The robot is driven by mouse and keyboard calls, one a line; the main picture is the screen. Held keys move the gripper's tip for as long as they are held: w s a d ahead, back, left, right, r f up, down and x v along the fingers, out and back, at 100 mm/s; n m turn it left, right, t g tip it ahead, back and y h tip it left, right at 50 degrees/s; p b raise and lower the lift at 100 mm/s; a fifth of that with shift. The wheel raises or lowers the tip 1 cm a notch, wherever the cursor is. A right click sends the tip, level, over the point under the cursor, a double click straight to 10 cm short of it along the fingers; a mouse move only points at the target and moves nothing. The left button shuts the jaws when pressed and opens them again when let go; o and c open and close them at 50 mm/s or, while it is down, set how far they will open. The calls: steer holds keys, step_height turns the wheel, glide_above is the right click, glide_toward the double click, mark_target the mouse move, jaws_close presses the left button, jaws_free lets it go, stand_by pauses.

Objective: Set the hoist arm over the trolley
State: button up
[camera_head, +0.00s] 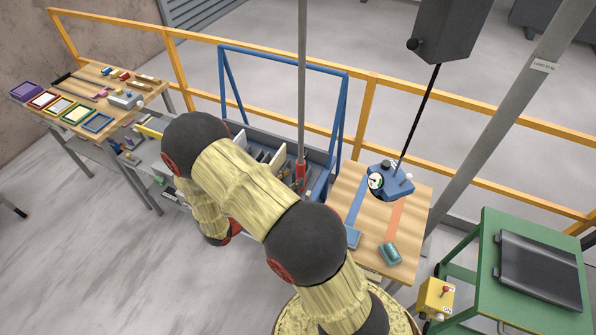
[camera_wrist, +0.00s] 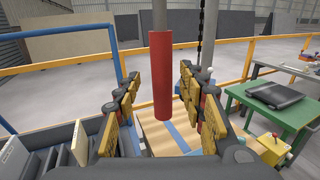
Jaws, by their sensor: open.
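A thin grey vertical pole (camera_head: 302,70) with a red grip sleeve (camera_head: 300,172) hangs down over the trolley's right part. In the wrist view the red sleeve (camera_wrist: 160,75) stands upright between the spread fingers of my gripper (camera_wrist: 159,80), with gaps on both sides. The blue-framed trolley (camera_head: 284,70) stands in the middle, holding upright slabs. The hoist's dark box (camera_head: 446,30) is at the upper right. Its chain carries a blue block (camera_head: 392,182) over a wooden table. The hoist arm's overhead part is out of view.
The wooden table (camera_head: 420,215) bears blue and orange strips and a green item (camera_head: 390,253). A green bench (camera_head: 520,225) with a dark slab (camera_head: 540,272) is at right. A slanted grey post (camera_head: 500,100) and yellow railing (camera_head: 270,85) run behind. A tool table (camera_head: 150,92) is at left.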

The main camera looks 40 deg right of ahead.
mark_target(297, 176)
steer(key=shift+s+d+p, duration=0.15)
steer(key=shift+d+p, duration=0.4)
steer(key=shift+d, duration=1.95)
steer(key=c, duration=0.3)
jaws_close()
